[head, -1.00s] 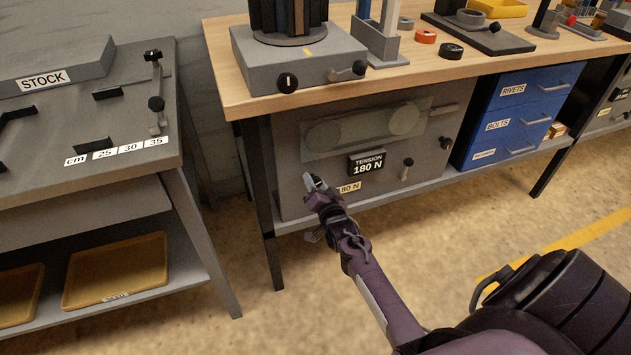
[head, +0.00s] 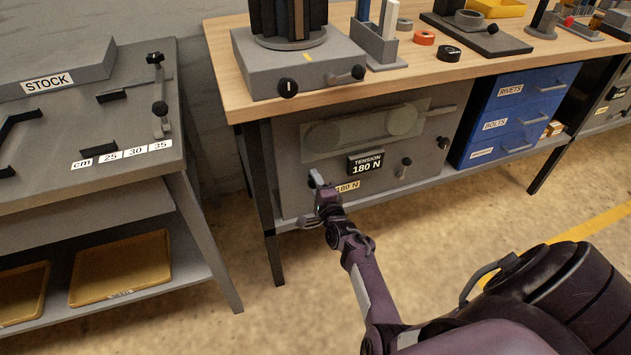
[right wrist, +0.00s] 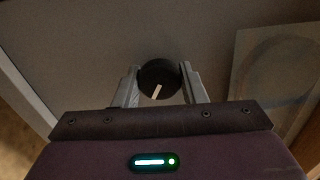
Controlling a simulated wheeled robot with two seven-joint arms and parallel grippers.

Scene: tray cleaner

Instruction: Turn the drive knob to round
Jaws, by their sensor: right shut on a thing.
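The drive knob (right wrist: 150,76) is a round black knob with a white pointer line, on the grey cabinet panel. In the right wrist view it sits between the two fingers of my right gripper (right wrist: 160,86), which is shut on it. Its pointer line is tilted slightly, its upper end to the right. In the head view my right gripper (head: 316,181) is at the lower left of the cabinet front (head: 292,190) and hides the knob. No labels around the knob are readable. My left gripper is not in view.
On the bench stands a grey box (head: 315,75) with another black knob (head: 288,88). Blue drawers (head: 510,120) are at the right.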

